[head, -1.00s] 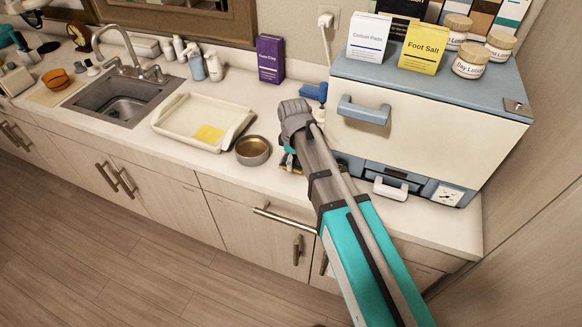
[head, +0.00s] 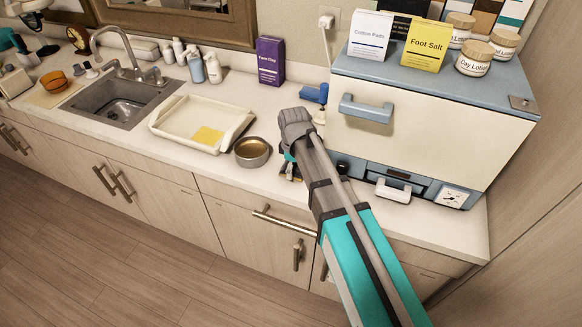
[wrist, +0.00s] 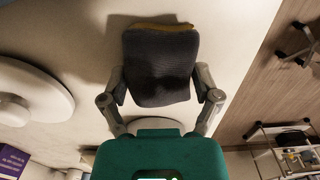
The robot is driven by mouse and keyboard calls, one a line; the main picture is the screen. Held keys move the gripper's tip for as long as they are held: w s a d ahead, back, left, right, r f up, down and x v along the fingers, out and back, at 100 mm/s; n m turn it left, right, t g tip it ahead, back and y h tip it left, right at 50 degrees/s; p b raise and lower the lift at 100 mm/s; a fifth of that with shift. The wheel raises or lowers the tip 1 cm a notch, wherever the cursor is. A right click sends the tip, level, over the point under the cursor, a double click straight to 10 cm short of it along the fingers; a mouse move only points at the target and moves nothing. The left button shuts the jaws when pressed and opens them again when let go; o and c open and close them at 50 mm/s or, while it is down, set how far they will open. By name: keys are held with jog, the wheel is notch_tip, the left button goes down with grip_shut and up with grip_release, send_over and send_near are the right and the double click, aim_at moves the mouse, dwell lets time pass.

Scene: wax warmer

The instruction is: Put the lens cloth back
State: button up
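A dark grey, soft-looking piece with a yellow edge (wrist: 160,65), which I take to be the lens cloth, fills the space between my fingers in the wrist view. My gripper (wrist: 159,88) has one finger against each side of it and looks shut on it. A shadow falls on the pale counter beside it. In the head view my gripper (head: 290,168) is low over the counter, between the round pot and the white-and-blue cabinet; my arm hides most of the held piece there. A flat yellow square (head: 208,136) lies in the cream tray (head: 168,128).
The metal pot (head: 252,152) with amber contents stands close left of my gripper. The cabinet (head: 430,140) stands close on the right, with a blue-topped item (head: 315,94) beside it. A purple box (head: 270,61) stands against the wall. The sink (head: 122,98) is farther left.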

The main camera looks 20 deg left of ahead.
jog(key=shift+o, duration=0.4)
jog(key=shift+r, duration=0.25)
notch_tip(320, 180, up, 12)
jog(key=p, duration=1.2)
jog(key=shift+f, duration=0.1)
dwell(0.7)
